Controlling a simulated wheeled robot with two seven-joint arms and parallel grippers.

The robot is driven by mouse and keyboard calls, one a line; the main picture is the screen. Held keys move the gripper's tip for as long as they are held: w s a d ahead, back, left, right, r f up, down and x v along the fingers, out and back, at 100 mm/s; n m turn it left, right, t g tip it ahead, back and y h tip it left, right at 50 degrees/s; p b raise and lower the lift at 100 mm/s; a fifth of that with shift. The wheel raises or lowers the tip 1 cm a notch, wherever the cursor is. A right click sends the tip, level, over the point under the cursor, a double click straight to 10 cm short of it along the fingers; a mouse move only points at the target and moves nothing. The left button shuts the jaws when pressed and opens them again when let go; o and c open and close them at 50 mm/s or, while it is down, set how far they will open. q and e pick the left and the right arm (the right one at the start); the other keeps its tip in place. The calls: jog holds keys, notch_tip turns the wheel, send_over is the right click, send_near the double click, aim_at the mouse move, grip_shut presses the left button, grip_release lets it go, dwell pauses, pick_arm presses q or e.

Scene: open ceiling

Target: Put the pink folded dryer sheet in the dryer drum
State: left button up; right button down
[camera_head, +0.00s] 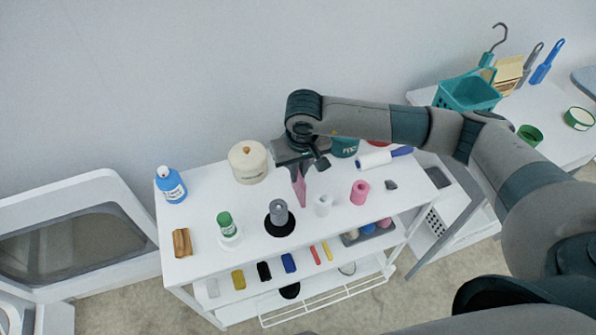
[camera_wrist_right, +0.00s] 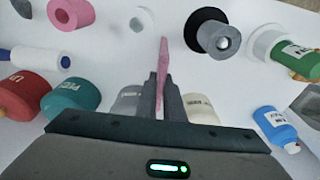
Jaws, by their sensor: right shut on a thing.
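The pink folded dryer sheet (camera_head: 300,189) is held upright in my right gripper (camera_head: 298,172), above the white table. In the right wrist view the sheet (camera_wrist_right: 163,65) is a thin pink strip clamped between the two dark fingers of the right gripper (camera_wrist_right: 162,85). The dryer with its open door (camera_head: 70,245) is at the left of the head view. Its dark door window faces up, and the drum inside is hidden from these views. My left gripper is not in either view.
A teal basket (camera_head: 467,95) stands on the right-hand table.

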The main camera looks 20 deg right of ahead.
jog(key=c, duration=1.9)
grip_release()
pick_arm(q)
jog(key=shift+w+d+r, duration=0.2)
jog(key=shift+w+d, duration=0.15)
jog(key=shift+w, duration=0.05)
pick_arm(e)
jog(key=shift+o, duration=0.2)
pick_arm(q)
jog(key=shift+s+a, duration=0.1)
